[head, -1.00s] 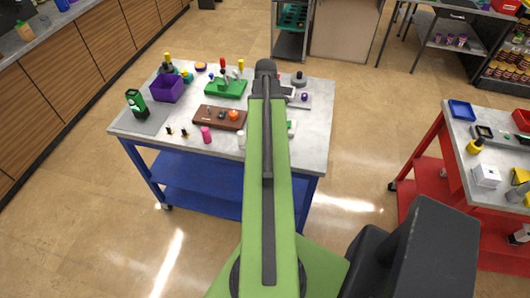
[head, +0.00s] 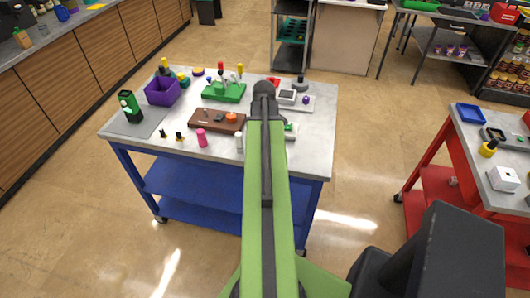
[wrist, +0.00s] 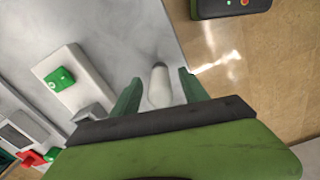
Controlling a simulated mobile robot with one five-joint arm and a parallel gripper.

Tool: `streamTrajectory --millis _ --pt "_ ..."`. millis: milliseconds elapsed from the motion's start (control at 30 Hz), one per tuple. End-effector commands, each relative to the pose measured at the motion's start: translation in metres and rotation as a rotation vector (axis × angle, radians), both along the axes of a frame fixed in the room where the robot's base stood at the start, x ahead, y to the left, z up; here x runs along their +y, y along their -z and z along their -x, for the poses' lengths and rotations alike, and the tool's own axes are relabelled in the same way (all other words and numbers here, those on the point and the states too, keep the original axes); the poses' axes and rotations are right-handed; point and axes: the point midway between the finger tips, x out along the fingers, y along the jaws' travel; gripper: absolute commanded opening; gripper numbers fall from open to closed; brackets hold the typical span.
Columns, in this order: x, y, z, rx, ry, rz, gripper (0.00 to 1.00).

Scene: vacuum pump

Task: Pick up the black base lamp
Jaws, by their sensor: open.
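I cannot tell for certain which thing is the black base lamp. A green lamp-like thing with black parts (head: 130,107) stands upright on the grey mat at the table's left. Two small dark pieces (head: 171,135) stand near the front edge. A white cylinder (wrist: 160,86) shows between and beyond my fingertips in the wrist view, near the table edge; it also stands at the front in the head view (head: 239,142). My gripper (wrist: 158,84) is open, with nothing held. In the head view my arm hides the gripper and part of the table.
The grey-topped table (head: 215,162) also carries a purple bin (head: 162,91), a green block (head: 224,92), a brown board (head: 205,120) and a pink cylinder (head: 201,138). A white block with a green button (wrist: 76,78) lies left of my gripper. A red cart (head: 432,188) stands right.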

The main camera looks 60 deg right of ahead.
Motion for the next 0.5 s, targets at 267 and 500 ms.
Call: streamTrajectory --millis 267,500 --pt "0.0001 -0.0015 -0.0002 0.0 -0.001 0.0 0.24" --pt "0.0001 -0.0014 -0.0003 0.0 -0.001 0.0 0.0"
